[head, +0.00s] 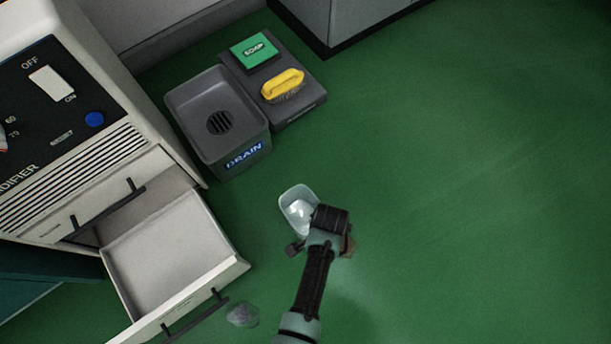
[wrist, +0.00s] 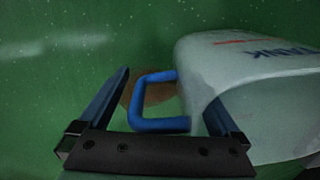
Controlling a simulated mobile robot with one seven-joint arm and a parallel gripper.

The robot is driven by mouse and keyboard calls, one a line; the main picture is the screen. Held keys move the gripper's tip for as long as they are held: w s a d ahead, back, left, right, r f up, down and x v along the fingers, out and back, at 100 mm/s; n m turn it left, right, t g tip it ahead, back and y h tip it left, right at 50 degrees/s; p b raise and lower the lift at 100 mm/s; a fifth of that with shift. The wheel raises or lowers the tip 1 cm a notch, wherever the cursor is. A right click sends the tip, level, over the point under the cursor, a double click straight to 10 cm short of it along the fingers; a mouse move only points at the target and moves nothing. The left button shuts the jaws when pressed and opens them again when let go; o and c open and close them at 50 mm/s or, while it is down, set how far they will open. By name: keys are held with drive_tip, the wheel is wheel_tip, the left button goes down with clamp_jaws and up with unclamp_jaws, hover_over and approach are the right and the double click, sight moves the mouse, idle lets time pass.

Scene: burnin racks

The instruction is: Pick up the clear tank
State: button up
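The clear tank (head: 297,205), a pale translucent open container, stands on the green floor just beyond my gripper (head: 321,246), which partly covers it in the head view. In the wrist view the tank (wrist: 250,85) fills the right side, with "TANK" lettering on its wall. Its blue handle (wrist: 153,124) sticks out to the left. My gripper (wrist: 168,95) is open there, with one finger left of the handle and the other at the tank's wall. The handle lies between the fingers, and I see no grip on it.
A humidifier cabinet with an open, empty drawer (head: 240,268) stands at left. A drain basin (head: 190,95) and a tray with soap (head: 253,50) and a yellow brush (head: 283,84) are behind. A greyish clear lump (head: 242,315) lies by the drawer. The right floor is clear.

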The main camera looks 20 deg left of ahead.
clamp_jaws()
drive_tip(key=shift+r, duration=0.2)
idle(0.5)
